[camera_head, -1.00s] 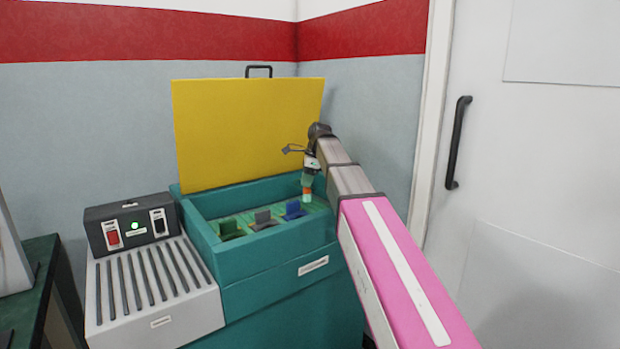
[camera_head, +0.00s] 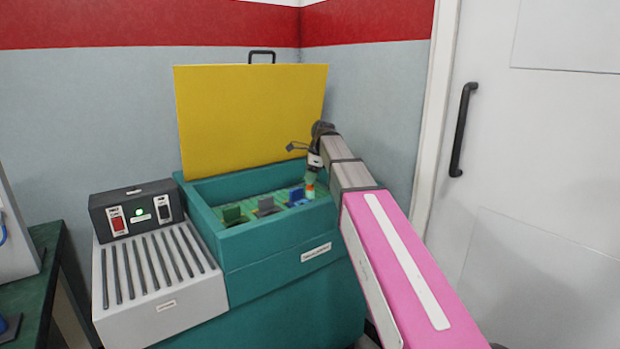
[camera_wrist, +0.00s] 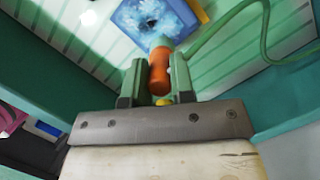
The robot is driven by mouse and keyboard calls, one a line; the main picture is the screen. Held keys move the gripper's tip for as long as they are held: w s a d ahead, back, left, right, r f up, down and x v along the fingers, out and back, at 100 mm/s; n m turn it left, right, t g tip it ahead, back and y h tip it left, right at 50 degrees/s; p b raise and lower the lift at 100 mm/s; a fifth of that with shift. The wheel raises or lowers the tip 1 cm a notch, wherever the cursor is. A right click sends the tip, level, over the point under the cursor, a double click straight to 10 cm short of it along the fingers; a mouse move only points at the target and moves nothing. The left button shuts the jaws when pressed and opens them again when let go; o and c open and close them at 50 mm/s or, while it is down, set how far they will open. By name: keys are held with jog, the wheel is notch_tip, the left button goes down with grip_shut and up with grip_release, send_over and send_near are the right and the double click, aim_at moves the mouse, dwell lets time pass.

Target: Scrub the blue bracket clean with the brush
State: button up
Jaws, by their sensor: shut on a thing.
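My gripper (camera_head: 312,179) is inside the teal tank, in front of the raised yellow lid. In the wrist view its two green fingers (camera_wrist: 160,82) are shut on the brush (camera_wrist: 159,72), which has an orange handle and a pale teal end. The brush also shows in the head view (camera_head: 310,190). The blue bracket (camera_wrist: 130,22) has whitish patches on its face and lies just beyond the brush end. In the head view the blue bracket (camera_head: 297,197) is the rightmost in a row, close left of the brush. I cannot tell whether they touch.
A green bracket (camera_head: 232,214) and a grey bracket (camera_head: 266,205) stand left of the blue one. The teal tank's walls (camera_head: 275,238) surround them. A green hose (camera_wrist: 235,20) curves at right in the wrist view. A switch box (camera_head: 138,210) stands left.

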jog(key=shift+f, duration=1)
dwell(0.4)
